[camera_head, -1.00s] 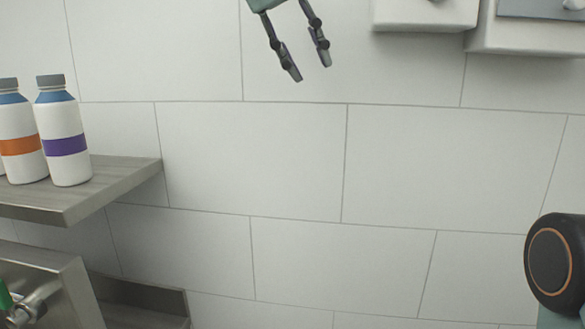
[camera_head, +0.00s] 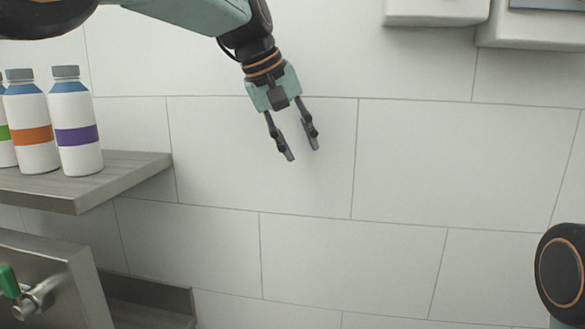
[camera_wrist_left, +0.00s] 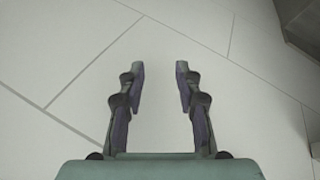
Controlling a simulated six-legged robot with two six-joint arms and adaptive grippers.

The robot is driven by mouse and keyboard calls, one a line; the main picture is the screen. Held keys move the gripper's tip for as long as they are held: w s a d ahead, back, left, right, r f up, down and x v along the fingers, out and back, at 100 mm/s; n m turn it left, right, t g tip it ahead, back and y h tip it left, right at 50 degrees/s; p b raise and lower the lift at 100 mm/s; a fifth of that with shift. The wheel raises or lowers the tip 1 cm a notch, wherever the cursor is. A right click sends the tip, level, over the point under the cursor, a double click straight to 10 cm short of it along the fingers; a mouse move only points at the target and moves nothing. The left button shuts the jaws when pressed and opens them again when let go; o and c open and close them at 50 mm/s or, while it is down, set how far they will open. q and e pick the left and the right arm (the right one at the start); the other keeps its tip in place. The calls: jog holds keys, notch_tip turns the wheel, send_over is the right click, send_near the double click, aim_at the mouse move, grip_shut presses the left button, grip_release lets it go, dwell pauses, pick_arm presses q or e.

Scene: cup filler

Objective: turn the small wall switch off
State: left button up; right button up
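Two white wall boxes are cut off by the top edge of the head view. The left box (camera_head: 436,10) shows only its lower part. The right box (camera_head: 535,33) has a grey plate (camera_head: 548,4) on its front. I cannot tell whether either one carries the small switch. My left gripper (camera_head: 302,154) hangs in front of the tiled wall, below and to the left of the boxes. Its fingers are apart with nothing between them. The left wrist view also shows the open, empty fingers (camera_wrist_left: 160,68) before bare wall. My right gripper is not in view.
A shelf (camera_head: 136,172) at the left holds white bottles with orange (camera_head: 31,130), purple (camera_head: 78,122) and green bands. Below it is a metal unit (camera_head: 75,285) with a green-handled tap (camera_head: 30,297). The wall between shelf and boxes is clear.

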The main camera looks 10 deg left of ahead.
pick_arm(q)
jog(key=f, duration=0.1)
jog(key=w+f, duration=0.1)
jog(key=f, duration=0.3)
jog(key=shift+w+a+b, duration=0.15)
jog(key=shift+a+b, duration=0.15)
jog(key=shift+a, duration=0.1)
jog(key=shift+s+a+r, duration=0.1)
jog(key=shift+s, duration=0.1)
jog(key=shift+w, duration=0.2)
